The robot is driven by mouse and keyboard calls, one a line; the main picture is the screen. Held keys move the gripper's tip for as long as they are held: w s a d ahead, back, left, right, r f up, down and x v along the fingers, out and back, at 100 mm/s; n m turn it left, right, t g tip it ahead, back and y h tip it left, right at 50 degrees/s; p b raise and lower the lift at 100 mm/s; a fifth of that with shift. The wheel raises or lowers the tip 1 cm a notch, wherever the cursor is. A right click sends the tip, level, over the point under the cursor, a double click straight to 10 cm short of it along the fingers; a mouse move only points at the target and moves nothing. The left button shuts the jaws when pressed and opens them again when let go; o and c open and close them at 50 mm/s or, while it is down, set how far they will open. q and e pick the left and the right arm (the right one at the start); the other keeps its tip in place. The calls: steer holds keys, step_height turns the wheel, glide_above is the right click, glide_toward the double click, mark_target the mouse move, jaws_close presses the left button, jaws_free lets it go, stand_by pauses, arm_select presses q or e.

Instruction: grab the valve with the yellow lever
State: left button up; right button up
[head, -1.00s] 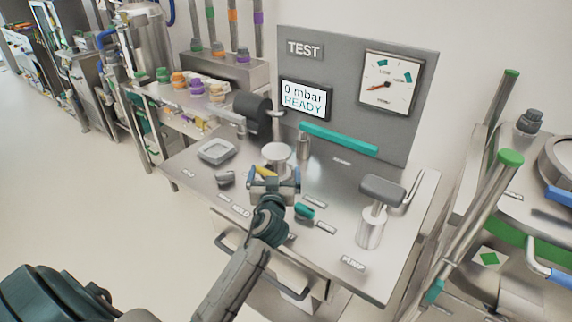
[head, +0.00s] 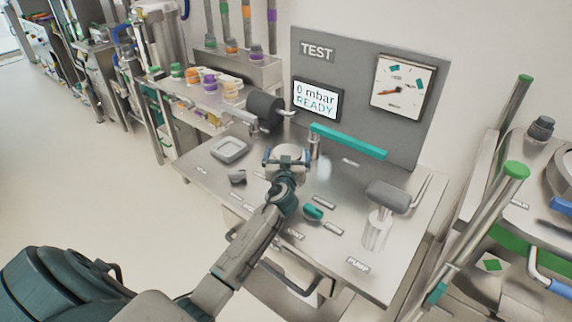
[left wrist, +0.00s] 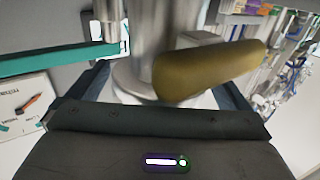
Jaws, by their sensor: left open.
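The valve's yellow lever (left wrist: 210,68) shows large in the left wrist view, slanting across the front of the valve's metal body (left wrist: 140,78). In the head view only the pale top of the valve (head: 288,151) shows on the test bench; my gripper hides the lever. My left gripper (head: 287,157) is open at the valve. In the left wrist view its dark fingers (left wrist: 160,82) stand on either side of the valve body. Whether they touch it I cannot tell. My right gripper is out of view.
A teal bar (head: 348,141) on a post stands just behind the valve. A square tray (head: 230,150), a dark cylinder (head: 265,110), a teal-capped piece (head: 313,212) and a grey-handled pump (head: 388,196) are around it. The panel (head: 350,75) closes off the back.

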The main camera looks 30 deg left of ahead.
arm_select(q)
steer(key=c, duration=1.6)
steer(key=shift+o, duration=0.2)
steer(key=shift+r, duration=0.1)
